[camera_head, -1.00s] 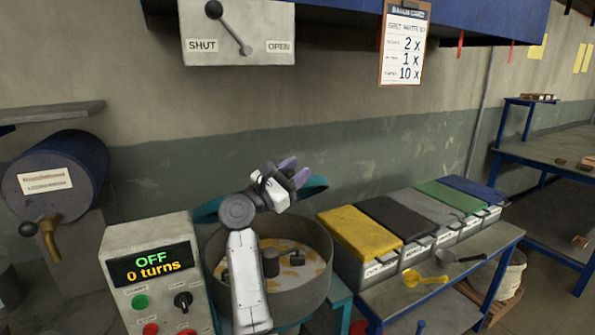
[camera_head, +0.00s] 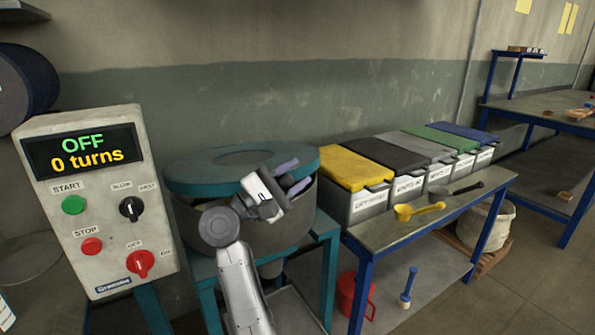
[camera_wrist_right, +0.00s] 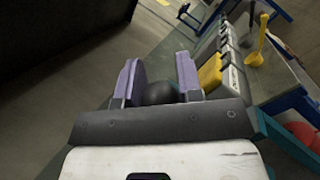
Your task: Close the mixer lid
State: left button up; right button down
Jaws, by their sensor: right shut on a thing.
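The mixer lid (camera_head: 195,177) is a teal disc with a ring-shaped opening on top. In the head view it lies over the grey mixer pan (camera_head: 285,232), a little tilted, with its front edge looking slightly above the pan rim. My right gripper (camera_head: 293,177) is at the lid's right front edge, its purple finger pads pointing to the right. In the right wrist view the gripper (camera_wrist_right: 158,75) is shut on a dark round knob (camera_wrist_right: 160,93), which looks like the lid's handle. My forearm and hand hide part of the lid's front. My left gripper is not in view.
A control box (camera_head: 95,200) reading OFF and 0 turns stands left of the mixer. To the right, a table (camera_head: 440,225) carries several lidded bins, a yellow scoop (camera_head: 418,210) and a dark scoop (camera_head: 465,190). A red jug (camera_head: 347,296) sits on its lower shelf.

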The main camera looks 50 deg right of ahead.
jog(key=shift+s+f+m+b, duration=0.15)
jog(key=shift+f+m+b, duration=0.3)
jog(key=shift+f, duration=0.5)
jog(key=shift+a, duration=0.1)
jog(key=c, duration=1.2)
grip_release()
jog(key=o, duration=0.4)
